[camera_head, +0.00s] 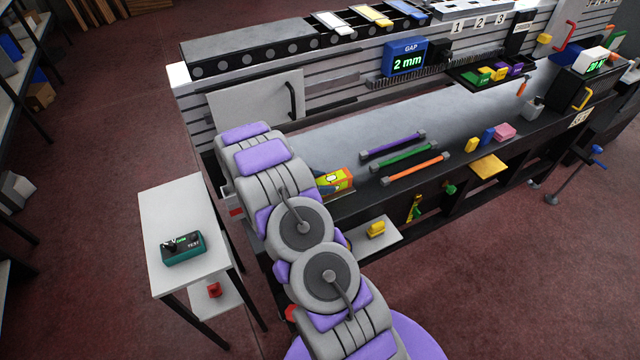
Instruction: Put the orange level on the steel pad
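Of three capped bars lying side by side on the grey table top (330,136), the nearest is orange. This orange bar (415,170) looks like the orange level, though I cannot be sure. A green bar (404,157) and a purple bar (393,147) lie just behind it. An orange and yellow-green item (336,180) sits beside my arm at the table's front, partly hidden by the arm. I cannot tell for sure which surface is the steel pad. My arm rises at lower centre and reaches the table's left end; my gripper does not show.
A white side table (185,215) with a green tester (183,248) stands at left. A blue gap display (404,60) stands at the back. Coloured blocks (504,132) and a yellow plate (489,166) sit at the right front. A low shelf (360,250) is under the table.

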